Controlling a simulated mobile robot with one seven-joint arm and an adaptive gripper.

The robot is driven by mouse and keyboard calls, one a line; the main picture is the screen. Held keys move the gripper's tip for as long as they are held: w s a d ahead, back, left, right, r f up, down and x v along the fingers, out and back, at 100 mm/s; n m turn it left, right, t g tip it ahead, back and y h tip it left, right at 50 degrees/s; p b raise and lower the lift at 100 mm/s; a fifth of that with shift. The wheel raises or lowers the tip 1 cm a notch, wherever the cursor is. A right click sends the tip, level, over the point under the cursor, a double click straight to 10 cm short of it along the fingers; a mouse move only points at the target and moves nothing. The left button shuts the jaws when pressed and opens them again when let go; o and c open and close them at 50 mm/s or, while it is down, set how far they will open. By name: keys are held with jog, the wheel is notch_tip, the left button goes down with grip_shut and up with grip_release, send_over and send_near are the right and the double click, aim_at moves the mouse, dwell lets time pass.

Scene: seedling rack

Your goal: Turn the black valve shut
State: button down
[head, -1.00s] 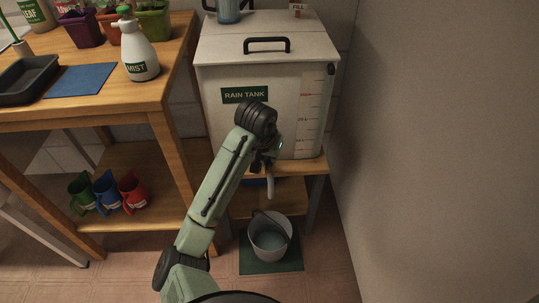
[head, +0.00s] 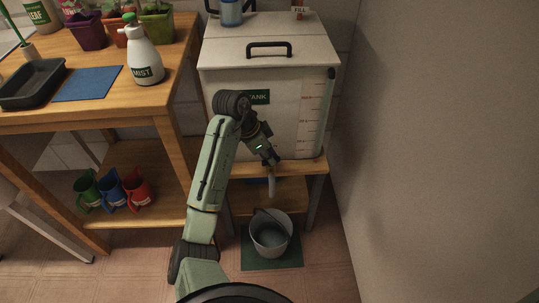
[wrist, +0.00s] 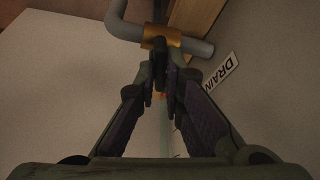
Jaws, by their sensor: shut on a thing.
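The black valve handle (wrist: 160,48) shows in the wrist view in front of a brass fitting (wrist: 151,33) on a grey pipe (wrist: 194,46). My gripper (wrist: 161,85) has its two dark fingers closed around the handle's near end. In the head view my gripper (head: 270,160) reaches down to the right at the lower front of the white rain tank (head: 312,105). The handle is too small and hidden to make out there. A pale vertical strip (head: 271,185) hangs below the gripper; I cannot tell whether it is spout or water.
A grey bucket (head: 285,222) with liquid in it stands on a green mat (head: 258,264) below the tank. A wooden bench (head: 95,115) is at left, with several mugs (head: 110,190) on its lower shelf. A bare wall (head: 430,140) closes the right side.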

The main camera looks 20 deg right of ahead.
jog(key=shift+m+g, duration=0.6)
jog(key=shift+m, duration=0.9)
jog(key=c, duration=1.7)
grip_release()
jog(key=shift+w, duration=0.1)
jog(key=v, duration=1.2)
jog(key=shift+d, duration=0.2)
